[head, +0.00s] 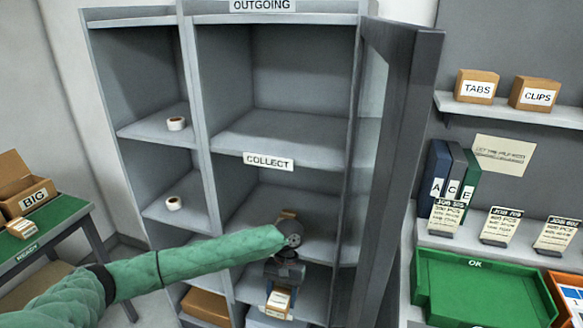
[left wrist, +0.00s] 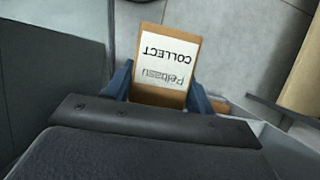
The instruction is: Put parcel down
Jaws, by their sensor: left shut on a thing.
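The parcel (head: 279,301) is a small brown box with a white label. In the left wrist view the parcel (left wrist: 163,62) shows the word COLLECT upside down. My left gripper (head: 281,286) is shut on it, with a blue finger on each side in the left wrist view (left wrist: 160,88). It holds the parcel in front of the open OUTGOING cabinet (head: 262,6), below the COLLECT label (head: 268,162) on a shelf edge. I cannot tell whether the parcel touches a shelf. My right gripper is not in view.
The cabinet's door (head: 398,150) stands open on the right. Tape rolls (head: 176,123) sit in the left column. A brown box (head: 205,304) lies low in the cabinet. A green tray (head: 478,290) is at right, a green table (head: 45,236) at left.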

